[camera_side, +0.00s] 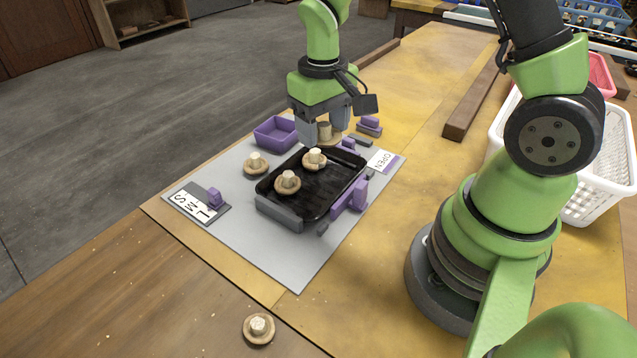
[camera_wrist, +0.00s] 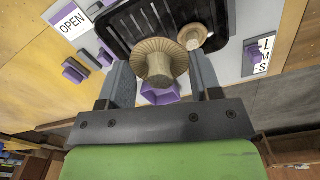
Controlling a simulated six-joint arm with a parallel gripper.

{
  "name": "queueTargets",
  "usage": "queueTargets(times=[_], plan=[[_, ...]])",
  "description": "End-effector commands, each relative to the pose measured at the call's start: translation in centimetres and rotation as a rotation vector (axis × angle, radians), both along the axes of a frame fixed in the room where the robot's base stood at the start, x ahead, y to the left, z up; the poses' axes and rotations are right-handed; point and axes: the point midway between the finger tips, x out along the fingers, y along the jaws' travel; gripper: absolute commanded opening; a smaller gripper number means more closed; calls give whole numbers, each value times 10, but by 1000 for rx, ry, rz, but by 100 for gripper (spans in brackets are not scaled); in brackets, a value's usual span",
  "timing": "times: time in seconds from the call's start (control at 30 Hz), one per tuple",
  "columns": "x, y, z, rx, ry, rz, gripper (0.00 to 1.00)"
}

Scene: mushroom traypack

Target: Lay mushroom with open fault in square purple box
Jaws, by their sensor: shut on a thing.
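My gripper (camera_side: 326,135) is shut on a pale mushroom (camera_side: 324,129), held stem up above the far end of the black tray. In the wrist view the mushroom (camera_wrist: 160,63) sits between the fingers, its brown gills spread around the stem. The square purple box (camera_side: 273,135) stands on the grey mat, left of my gripper in the side view. In the wrist view, part of the box (camera_wrist: 160,97) shows below the held mushroom, which hides the rest. The OPEN label (camera_side: 383,161) lies at the mat's right edge.
The black tray (camera_side: 263,190) holds two mushrooms (camera_side: 288,181), (camera_side: 315,159). Another mushroom (camera_side: 256,163) lies on the mat left of it, and one (camera_side: 258,328) on the front table. Purple clamps and a size slider (camera_side: 214,198) flank the tray. A white basket (camera_side: 600,190) stands right.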

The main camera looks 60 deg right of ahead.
Motion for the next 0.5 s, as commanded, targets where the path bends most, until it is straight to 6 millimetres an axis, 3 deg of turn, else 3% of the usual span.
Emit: queueTargets(times=[0.1,0.5], plan=[[-1,-10,-16,1,4,-82,47],[-1,-11,-28,1,3,-98,47]])
